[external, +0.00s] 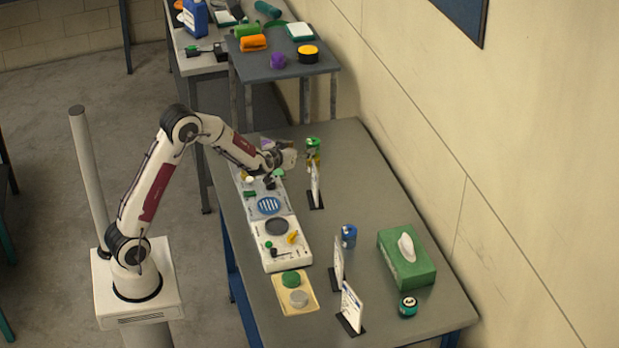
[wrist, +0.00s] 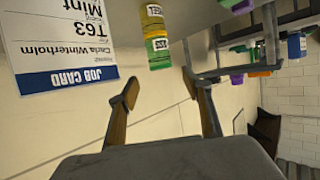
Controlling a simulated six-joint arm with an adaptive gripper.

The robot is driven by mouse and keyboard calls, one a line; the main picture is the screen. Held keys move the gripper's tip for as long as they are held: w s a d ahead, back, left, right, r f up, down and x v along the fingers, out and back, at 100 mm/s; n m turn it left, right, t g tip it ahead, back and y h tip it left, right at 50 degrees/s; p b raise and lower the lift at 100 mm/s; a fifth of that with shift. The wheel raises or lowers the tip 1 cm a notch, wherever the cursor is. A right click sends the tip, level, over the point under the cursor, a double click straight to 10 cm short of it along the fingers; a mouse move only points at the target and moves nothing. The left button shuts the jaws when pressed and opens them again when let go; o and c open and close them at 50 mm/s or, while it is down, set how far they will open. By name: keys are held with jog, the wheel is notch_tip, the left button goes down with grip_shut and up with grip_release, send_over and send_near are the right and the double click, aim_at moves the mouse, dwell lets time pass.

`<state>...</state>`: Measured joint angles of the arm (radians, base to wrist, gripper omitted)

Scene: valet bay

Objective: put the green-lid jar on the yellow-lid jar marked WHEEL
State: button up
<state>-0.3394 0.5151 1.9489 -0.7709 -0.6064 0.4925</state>
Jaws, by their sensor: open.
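The green-lid jar (external: 313,144) stands upright on top of a yellow jar (external: 313,161) at the far end of the bench. In the wrist view, which is upside down, the jar marked WHEEL (wrist: 153,22) is at the top edge. The green-lid jar (wrist: 158,52) meets it directly, end to end. My gripper (external: 292,158) is just left of the stack in the external view. In the wrist view my gripper (wrist: 160,82) is open, its two fingers spread and empty. The stack lies beyond the fingertips, apparently clear of them.
A job card on a stand (external: 315,184) is close to the stack and large in the wrist view (wrist: 60,40). A white panel (external: 285,250) with small parts lies under my arm. A blue jar (external: 348,236), green tissue box (external: 406,272) and teal jar (external: 408,306) stand nearer.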

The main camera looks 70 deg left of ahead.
jog(key=shift+s+d+r, duration=0.25)
jog(key=shift+s+d, duration=0.15)
jog(key=shift+s, duration=0.05)
jog(key=shift+d, duration=0.1)
dwell(0.6)
jog(key=s+d+r+m+t+h, duration=0.1)
jog(key=s+d+r+m+h, duration=0.3)
jog(key=d, duration=0.9)
jog(key=s+d+r+m+h, duration=0.2)
jog(key=s+d+r+h, duration=0.35)
jog(key=d, duration=0.65)
jog(key=s+d+f+m+g, duration=0.1)
jog(key=s+d+g, duration=0.1)
jog(key=s, duration=1.2)
jog(key=s+d+f+m+g, duration=0.1)
jog(key=s+d, duration=0.4)
jog(key=s, duration=0.9)
jog(key=shift+s+f+m+g, duration=0.4)
jog(key=shift+m+g, duration=0.1)
jog(key=shift+g, duration=0.4)
